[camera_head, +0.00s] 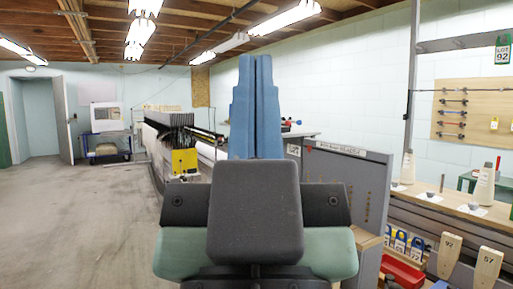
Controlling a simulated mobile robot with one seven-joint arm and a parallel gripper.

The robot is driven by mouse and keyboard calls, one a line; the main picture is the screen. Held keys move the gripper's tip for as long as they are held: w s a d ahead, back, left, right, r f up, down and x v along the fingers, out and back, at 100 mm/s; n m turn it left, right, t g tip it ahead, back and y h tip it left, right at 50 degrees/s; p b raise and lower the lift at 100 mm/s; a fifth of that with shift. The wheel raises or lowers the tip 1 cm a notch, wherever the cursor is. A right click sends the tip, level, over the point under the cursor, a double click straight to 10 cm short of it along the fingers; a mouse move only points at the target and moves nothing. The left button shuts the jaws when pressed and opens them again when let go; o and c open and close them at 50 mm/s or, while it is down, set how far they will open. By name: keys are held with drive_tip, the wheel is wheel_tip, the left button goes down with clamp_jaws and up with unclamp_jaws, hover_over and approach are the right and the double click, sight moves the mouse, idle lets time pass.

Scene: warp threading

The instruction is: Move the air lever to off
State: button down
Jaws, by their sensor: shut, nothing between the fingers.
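My gripper (255,62) is in the middle of the view, pointing away, with its two blue fingers side by side and touching. It is shut and empty. I cannot pick out the air lever for certain in this view. My gripper's dark grey and green body hides part of the middle of the scene.
A long loom with a yellow panel (185,161) stands left of my gripper. A grey cabinet (345,185) is to the right. A wooden bench (440,204) holds white cones, with red bins (402,272) below. The concrete floor (80,220) at left is open.

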wheel_tip(320, 180, up, 16)
drive_tip(key=p, duration=1.3)
drive_tip(key=shift+p, duration=0.35)
drive_tip(key=shift+f, duration=0.15)
drive_tip(key=shift+w, duration=0.1)
